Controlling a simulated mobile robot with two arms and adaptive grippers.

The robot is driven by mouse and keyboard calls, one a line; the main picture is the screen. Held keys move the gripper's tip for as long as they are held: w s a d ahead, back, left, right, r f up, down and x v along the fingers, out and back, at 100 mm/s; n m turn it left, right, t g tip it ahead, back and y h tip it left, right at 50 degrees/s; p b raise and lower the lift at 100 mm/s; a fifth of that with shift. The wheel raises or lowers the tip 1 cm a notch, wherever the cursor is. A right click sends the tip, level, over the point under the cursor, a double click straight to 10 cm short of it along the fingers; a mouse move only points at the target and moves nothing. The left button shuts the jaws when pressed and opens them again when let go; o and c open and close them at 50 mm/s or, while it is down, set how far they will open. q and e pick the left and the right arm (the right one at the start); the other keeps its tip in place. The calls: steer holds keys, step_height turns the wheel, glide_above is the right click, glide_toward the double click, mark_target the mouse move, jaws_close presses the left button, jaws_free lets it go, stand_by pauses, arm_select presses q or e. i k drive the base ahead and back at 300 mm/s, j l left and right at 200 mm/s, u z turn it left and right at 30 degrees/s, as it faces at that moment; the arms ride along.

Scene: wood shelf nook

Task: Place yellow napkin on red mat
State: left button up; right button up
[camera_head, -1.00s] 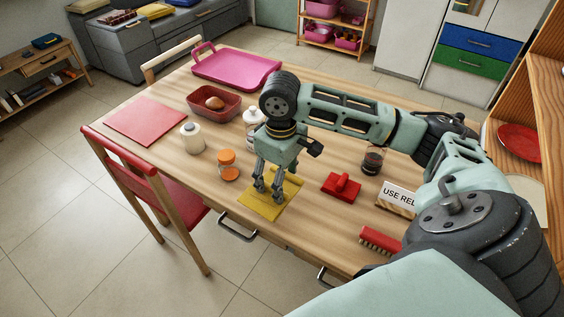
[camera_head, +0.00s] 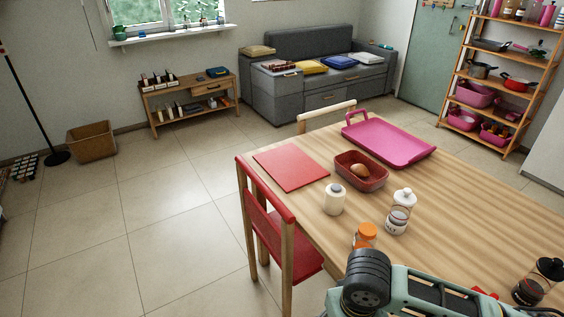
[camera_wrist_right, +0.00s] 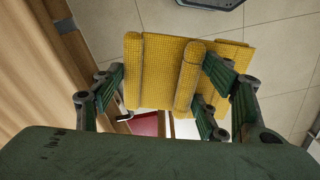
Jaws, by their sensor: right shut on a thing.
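The red mat (camera_head: 291,167) lies flat and bare on the table's far left corner. My right gripper (camera_wrist_right: 168,88) is shut on the yellow napkin (camera_wrist_right: 157,58), which hangs folded between its fingers in the wrist view. In the head view only part of my right arm shows at the bottom right; its fingers and the napkin are out of that frame. My left gripper is in neither view.
A brown-red bowl with a bread roll (camera_head: 361,172), a pink tray (camera_head: 390,140), a white bottle (camera_head: 334,199), a lidded jar (camera_head: 399,212) and an orange-capped jar (camera_head: 365,237) stand right of the mat. A red chair (camera_head: 268,222) is at the table's left side.

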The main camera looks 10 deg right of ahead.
mark_target(283, 157)
steer(key=i+j+z, duration=0.15)
steer(key=i+j, duration=0.5)
steer(key=i+j+z, duration=0.15)
steer(key=i+j, duration=0.5)
steer(key=j, duration=0.2)
